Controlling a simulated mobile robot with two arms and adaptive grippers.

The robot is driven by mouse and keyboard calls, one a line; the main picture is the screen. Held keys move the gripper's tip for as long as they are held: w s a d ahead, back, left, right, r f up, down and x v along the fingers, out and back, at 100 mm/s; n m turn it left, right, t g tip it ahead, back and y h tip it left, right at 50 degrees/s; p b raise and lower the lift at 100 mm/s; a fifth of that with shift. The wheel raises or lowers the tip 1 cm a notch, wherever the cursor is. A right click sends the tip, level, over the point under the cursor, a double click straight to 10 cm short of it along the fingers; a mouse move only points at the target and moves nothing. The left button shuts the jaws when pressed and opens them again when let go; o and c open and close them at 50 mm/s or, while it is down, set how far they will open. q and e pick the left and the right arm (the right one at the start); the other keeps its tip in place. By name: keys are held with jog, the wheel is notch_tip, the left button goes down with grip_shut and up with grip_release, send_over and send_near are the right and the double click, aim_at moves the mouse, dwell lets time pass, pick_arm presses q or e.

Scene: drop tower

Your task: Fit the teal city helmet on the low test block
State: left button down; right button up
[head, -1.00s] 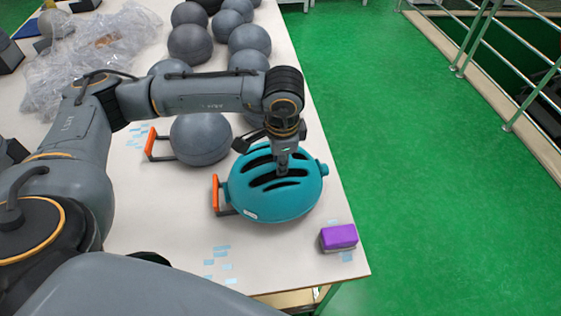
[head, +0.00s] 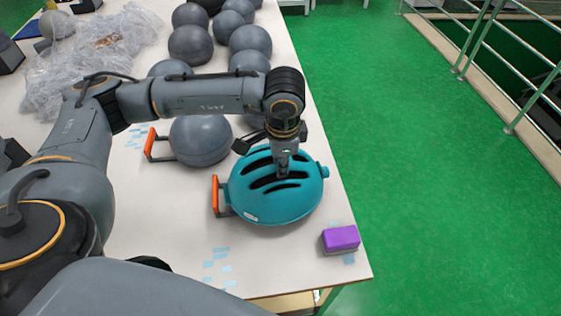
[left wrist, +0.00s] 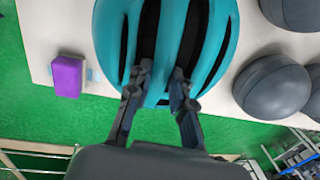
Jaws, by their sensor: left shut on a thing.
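The teal helmet (head: 275,205) is on the near right part of the white table, open slots upward, looking close to level. It also fills the top of the left wrist view (left wrist: 170,30). My left gripper (head: 281,172) points down from above, shut on the helmet at its slotted top. In the left wrist view its two fingers (left wrist: 161,82) grip a rib between two slots. An orange handle (head: 215,195) on a dark bracket sticks out from under the helmet's left side. The block under the helmet is hidden, so I cannot tell how it sits. My right gripper is not in view.
A grey ball-shaped form (head: 201,140) with its own orange handle (head: 150,144) stands behind left. A purple block (head: 341,238) lies near the table's right corner. Several grey balls and clear plastic wrap (head: 85,60) lie farther back. Green floor (head: 430,200) is free on the right.

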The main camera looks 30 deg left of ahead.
pick_arm(q)
jog(key=shift+f, duration=0.1)
jog(key=c, duration=1.1)
grip_release()
jog(key=c, duration=0.4)
jog(key=shift+o, duration=0.2)
jog(key=shift+r+p, duration=0.35)
jog(key=shift+r, duration=0.75)
